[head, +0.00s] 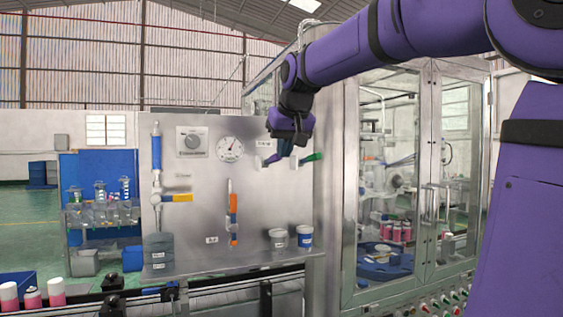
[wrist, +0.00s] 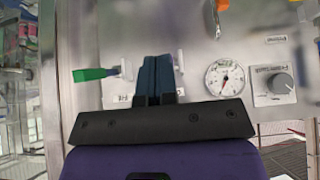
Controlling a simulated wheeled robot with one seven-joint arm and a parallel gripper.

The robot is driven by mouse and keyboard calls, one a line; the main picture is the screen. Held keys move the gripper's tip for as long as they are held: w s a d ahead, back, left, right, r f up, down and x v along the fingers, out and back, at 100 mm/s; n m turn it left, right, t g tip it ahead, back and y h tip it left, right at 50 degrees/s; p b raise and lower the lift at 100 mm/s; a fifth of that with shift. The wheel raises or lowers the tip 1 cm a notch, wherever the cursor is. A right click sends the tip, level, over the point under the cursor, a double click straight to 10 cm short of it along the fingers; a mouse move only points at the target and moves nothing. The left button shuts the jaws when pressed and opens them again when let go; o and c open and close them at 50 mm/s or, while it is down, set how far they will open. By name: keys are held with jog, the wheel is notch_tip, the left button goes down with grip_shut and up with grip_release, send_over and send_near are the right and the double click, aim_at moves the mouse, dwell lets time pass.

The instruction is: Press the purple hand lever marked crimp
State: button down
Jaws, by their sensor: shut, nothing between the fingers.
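The purple hand lever (head: 272,159) sticks out from the upper right of the steel panel in the head view, at the lower left of my gripper. My gripper (head: 288,150) is shut and empty, in front of the panel between this lever and a green lever (head: 312,157). In the wrist view, which is turned upside down, my shut fingers (wrist: 159,60) point at the panel and hide the purple lever. The green lever (wrist: 95,73) shows to their left there. I cannot tell whether my fingers touch the purple lever. The label writing is too small to read.
The steel panel (head: 205,240) also carries a dial gauge (head: 230,149), a round knob (head: 192,142), a yellow-handled valve (head: 178,198) and an orange lever (head: 233,202). Small tubs (head: 305,236) stand on its ledge. A glass-doored cabinet (head: 432,170) stands close on the right.

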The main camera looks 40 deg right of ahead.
jog(key=s+f+v, duration=0.1)
jog(key=v, duration=0.6)
jog(key=shift+s+a+r, duration=0.25)
jog(key=shift+s+r, duration=0.05)
jog(key=s+a+f+n, duration=0.1)
jog(key=s+a+f, duration=0.2)
jog(key=s+f, duration=0.2)
jog(key=s+a+f+n+g+y, duration=0.1)
jog(key=s+a+f, duration=0.3)
jog(key=f, duration=0.8)
jog(key=s+a+f+n, duration=0.1)
jog(key=s+a+f, duration=0.2)
jog(key=s+f, duration=0.4)
jog(key=shift+s+a+f+y, duration=0.25)
jog(key=shift+s+f+y, duration=0.15)
jog(key=shift+f, duration=0.5)
